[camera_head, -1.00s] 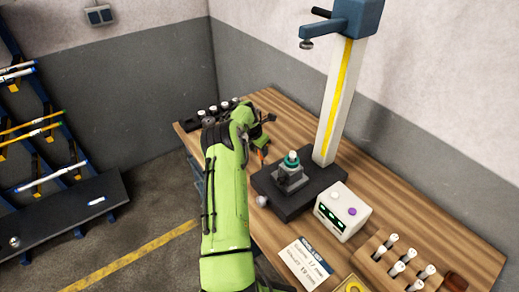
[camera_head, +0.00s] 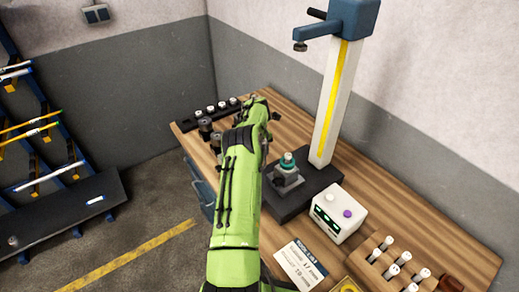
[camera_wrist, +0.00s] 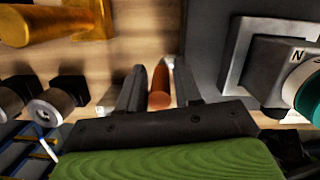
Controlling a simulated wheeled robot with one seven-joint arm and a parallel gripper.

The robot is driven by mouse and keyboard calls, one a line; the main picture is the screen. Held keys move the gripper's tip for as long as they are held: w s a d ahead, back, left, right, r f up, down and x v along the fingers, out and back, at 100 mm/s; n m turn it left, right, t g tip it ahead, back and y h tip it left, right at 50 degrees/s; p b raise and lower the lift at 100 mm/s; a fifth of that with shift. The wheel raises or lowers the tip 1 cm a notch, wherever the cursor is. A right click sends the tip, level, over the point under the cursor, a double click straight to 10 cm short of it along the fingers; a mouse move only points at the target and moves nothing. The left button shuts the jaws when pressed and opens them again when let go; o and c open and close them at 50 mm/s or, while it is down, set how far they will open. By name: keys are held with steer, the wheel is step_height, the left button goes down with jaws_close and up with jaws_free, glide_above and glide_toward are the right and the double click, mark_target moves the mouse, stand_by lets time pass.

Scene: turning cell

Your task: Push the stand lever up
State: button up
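The stand has a white column (camera_head: 335,100) with a yellow stripe, a blue head (camera_head: 352,18) and a dark base (camera_head: 312,188). A black bar, apparently the lever (camera_head: 317,14), sticks out left from the head. A block with a green-topped part (camera_head: 287,163) sits on the base. My gripper (camera_wrist: 160,88) points down at the bench in the wrist view, left of the stand base and well below the head. Its fingers are apart. An orange-brown rod (camera_wrist: 160,86) shows between them; I cannot tell whether they touch it. My arm hides the gripper in the head view.
A white box with a display (camera_head: 340,212), a wooden holder with several pegs (camera_head: 385,265) and a card (camera_head: 300,262) lie on the right of the bench. Dark cylindrical holders (camera_head: 206,128) stand at the left end. The space around the stand's head is open.

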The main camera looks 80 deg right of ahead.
steer(key=shift+f, duration=0.1)
step_height(320, 180, up, 16)
steer(key=w+a, duration=0.1)
steer(key=a, duration=0.1)
steer(key=shift+f, duration=0.2)
steer(key=shift+w, duration=0.1)
stand_by(0.4)
